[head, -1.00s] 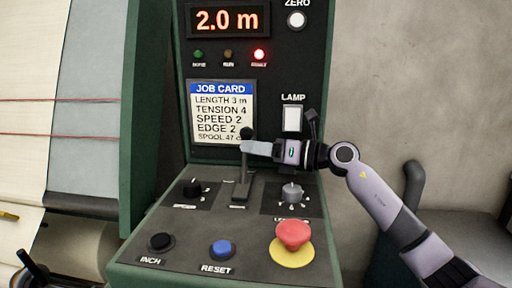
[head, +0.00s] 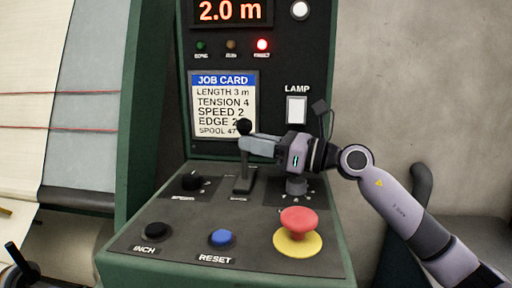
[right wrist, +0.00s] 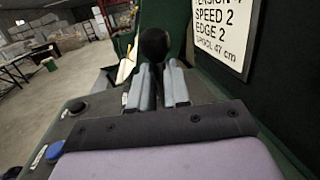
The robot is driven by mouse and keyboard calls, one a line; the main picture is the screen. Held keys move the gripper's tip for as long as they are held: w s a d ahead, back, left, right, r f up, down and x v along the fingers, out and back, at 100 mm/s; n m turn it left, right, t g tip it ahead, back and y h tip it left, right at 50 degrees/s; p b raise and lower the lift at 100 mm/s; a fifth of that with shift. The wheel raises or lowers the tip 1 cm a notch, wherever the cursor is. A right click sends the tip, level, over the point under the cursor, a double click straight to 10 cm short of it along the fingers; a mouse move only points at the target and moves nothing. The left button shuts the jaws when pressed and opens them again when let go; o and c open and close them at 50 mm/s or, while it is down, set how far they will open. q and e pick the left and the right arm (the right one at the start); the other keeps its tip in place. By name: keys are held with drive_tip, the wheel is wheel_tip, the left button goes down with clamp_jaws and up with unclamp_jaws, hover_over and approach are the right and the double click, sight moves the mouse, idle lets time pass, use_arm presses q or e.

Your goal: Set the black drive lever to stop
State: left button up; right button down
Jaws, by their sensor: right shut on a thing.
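The black drive lever stands upright in a slot on the sloped green console, its round knob (head: 243,127) in front of the job card's lower edge. My right gripper (head: 250,145) reaches in from the right and is shut on the lever just below the knob. In the right wrist view the dark knob (right wrist: 154,44) rises beyond the two grey fingers (right wrist: 159,88); the shaft between them is mostly hidden. The label at the lever's base (head: 239,199) is too blurred to read. My left gripper is not in view.
A red mushroom button (head: 298,222) on a yellow disc is at the console's front right. A blue reset button (head: 221,238) and black inch button (head: 157,231) lie along the front. Knobs flank the lever: one at left (head: 191,181), one at right (head: 296,186) under my gripper.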

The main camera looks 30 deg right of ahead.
drive_tip(key=shift+d+r, duration=0.1)
drive_tip(key=shift+r, duration=0.3)
drive_tip(key=c, duration=1.1)
unclamp_jaws()
drive_tip(key=shift+o, duration=0.2)
drive_tip(key=shift+f, duration=0.1)
drive_tip(key=shift+s+f, duration=0.1)
drive_tip(key=shift+f, duration=0.05)
drive_tip(key=shift+s+d+f, duration=0.1)
drive_tip(key=shift+s+d, duration=0.1)
drive_tip(key=shift+s, duration=0.05)
drive_tip(key=b+v, duration=0.2)
drive_tip(key=v, duration=0.2)
drive_tip(key=shift+s+d, duration=0.2)
drive_tip(key=shift+v, duration=0.8)
drive_tip(key=shift+s, duration=0.1)
